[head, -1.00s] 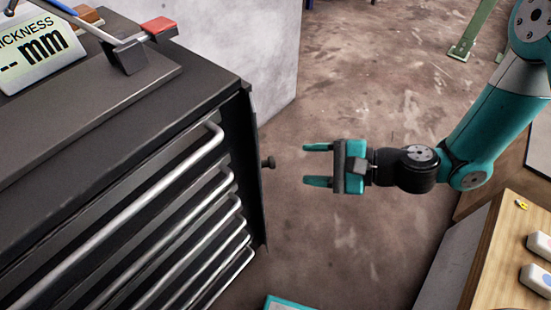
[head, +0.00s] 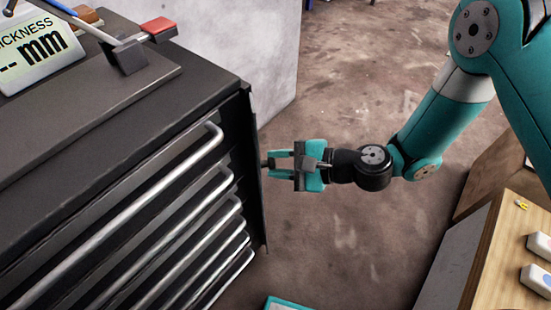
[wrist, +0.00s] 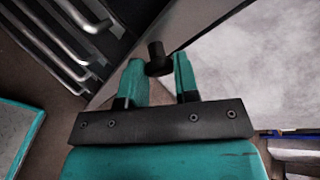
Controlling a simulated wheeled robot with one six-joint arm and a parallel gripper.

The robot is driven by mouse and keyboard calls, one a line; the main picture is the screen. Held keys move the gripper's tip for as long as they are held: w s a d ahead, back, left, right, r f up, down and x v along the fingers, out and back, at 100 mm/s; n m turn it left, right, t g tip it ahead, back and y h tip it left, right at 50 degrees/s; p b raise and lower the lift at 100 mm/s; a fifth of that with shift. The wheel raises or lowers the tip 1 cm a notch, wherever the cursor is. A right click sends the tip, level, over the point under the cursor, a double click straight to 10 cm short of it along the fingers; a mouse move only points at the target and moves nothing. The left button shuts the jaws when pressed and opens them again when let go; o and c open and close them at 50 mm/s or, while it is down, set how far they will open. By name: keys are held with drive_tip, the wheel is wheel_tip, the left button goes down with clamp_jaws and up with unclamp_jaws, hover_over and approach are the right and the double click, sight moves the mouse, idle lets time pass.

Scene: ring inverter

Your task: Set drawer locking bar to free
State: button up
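The drawer locking bar (head: 255,190) is a dark upright strip along the right front edge of the black drawer cabinet (head: 215,80). In the wrist view it is a grey strip (wrist: 140,45) crossing diagonally, with a black knob (wrist: 156,55) standing out from it. My gripper (head: 272,163) is level with the knob, right of the bar, and its fingertips are close to the bar. The head view mostly hides the knob.
Several drawers with silver handles (head: 175,190) fill the cabinet front. A thickness display (head: 35,45) and a red-ended lever (head: 158,27) stand on top. A wooden bench (head: 500,255) is at the lower right. The floor between is largely clear.

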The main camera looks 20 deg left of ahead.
drive_tip(key=shift+w+r+n+g, duration=0.2)
drive_tip(key=shift+w+n+g, duration=0.55)
drive_tip(key=shift+n+g, duration=0.4)
drive_tip(key=n+g, duration=0.1)
drive_tip(key=g, duration=0.1)
drive_tip(key=w+n+g+h+b, duration=0.1)
drive_tip(key=g, duration=0.1)
drive_tip(key=shift+w+f+n+h, duration=0.1)
drive_tip(key=shift+w+n+h, duration=0.05)
drive_tip(key=shift+n+h, duration=0.2)
drive_tip(key=shift+w+a+n+g+h+b, duration=0.1)
drive_tip(key=shift+w+n+g+h+b, duration=0.15)
drive_tip(key=shift+n+g+h+b, duration=0.35)
drive_tip(key=shift+w+a+n+g+h+b, duration=0.1)
drive_tip(key=shift+w+n+g+h+b, duration=0.2)
drive_tip(key=shift+n+g, duration=0.45)
drive_tip(key=o, duration=0.9)
